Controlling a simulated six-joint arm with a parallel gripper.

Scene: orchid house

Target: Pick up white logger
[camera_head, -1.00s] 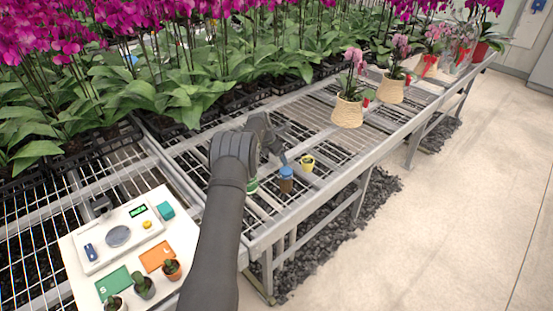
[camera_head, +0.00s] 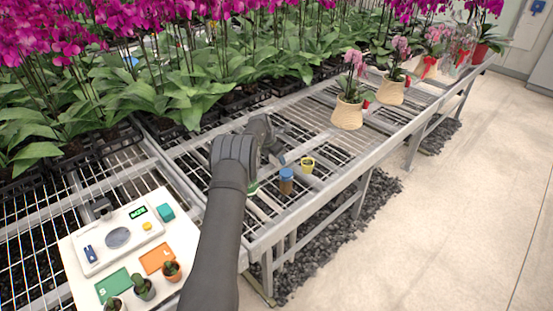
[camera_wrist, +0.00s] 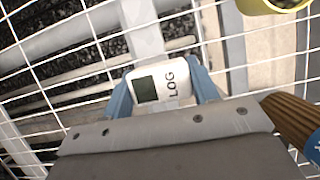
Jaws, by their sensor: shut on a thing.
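The white logger (camera_wrist: 165,84), with a dark square screen and the letters LOG, sits between the two blue fingertips of my gripper (camera_wrist: 163,92) in the wrist view. The fingers are shut on its sides. The wire mesh of the bench shows beyond it; I cannot tell how far the logger is above the mesh. In the head view my gripper (camera_head: 268,150) is over the mesh bench, and my own arm hides the logger.
A brown jar with a blue lid (camera_head: 286,181) and a yellow pot (camera_head: 307,165) stand close to the right of my gripper. Potted orchids (camera_head: 347,112) stand further right. A white board (camera_head: 180,238) with a scale and small cacti lies at left. Dense orchids fill the back.

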